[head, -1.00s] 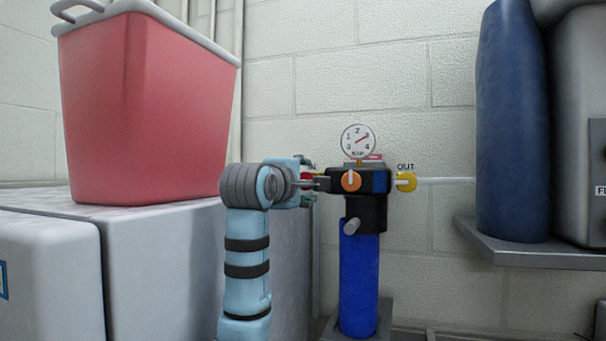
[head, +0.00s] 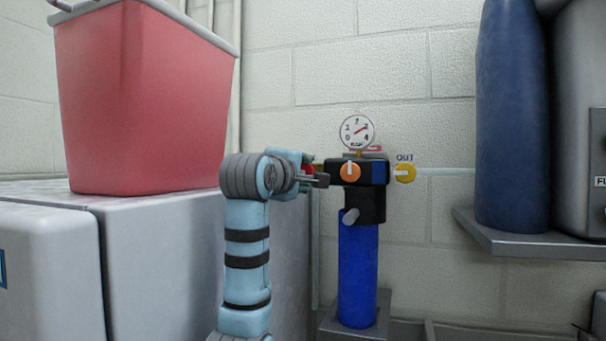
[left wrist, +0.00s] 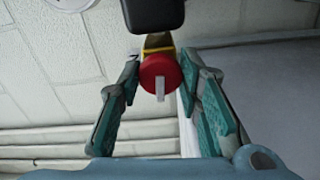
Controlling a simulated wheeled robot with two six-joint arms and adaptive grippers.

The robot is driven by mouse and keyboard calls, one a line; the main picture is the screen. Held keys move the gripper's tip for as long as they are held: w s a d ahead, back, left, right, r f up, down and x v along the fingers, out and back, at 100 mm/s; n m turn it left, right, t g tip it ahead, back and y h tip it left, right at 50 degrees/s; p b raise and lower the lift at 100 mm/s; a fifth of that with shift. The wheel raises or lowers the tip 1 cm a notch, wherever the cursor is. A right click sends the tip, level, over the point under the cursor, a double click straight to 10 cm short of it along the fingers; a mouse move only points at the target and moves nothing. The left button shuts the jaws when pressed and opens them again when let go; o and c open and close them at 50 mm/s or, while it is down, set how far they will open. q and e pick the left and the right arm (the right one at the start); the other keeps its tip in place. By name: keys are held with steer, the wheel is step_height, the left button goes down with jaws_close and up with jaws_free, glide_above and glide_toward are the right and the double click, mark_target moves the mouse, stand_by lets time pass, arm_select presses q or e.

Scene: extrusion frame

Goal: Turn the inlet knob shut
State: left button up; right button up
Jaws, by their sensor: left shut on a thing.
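The red inlet knob (head: 309,169) is on the left side of the black filter head (head: 372,173), mostly hidden by my left gripper (head: 305,168) in the head view. In the left wrist view the inlet knob (left wrist: 155,70) is a round red disc with a pale bar pointing down the picture. My left gripper's teal fingers (left wrist: 162,72) stand on either side of the knob, shut on it. A round gauge (head: 357,131) sits on top of the filter head, its needle pointing to the upper right. My right gripper is not in view.
An orange knob (head: 350,172) faces front, and a yellow outlet knob (head: 405,173) is on the right. The blue filter bowl (head: 357,270) hangs below. A red bin (head: 145,105) stands on grey cabinets at left. A shelf (head: 520,241) with a blue cylinder (head: 510,120) is at right.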

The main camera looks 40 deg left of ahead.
arm_select(q)
steer(key=m, duration=0.4)
steer(key=shift+f, duration=0.1)
steer(key=m, duration=0.4)
steer(key=shift+m, duration=0.4)
steer(key=m, duration=0.3)
steer(key=shift+m, duration=0.3)
steer(key=m, duration=0.4)
steer(key=o, duration=1.2)
steer(key=shift+s, duration=0.1)
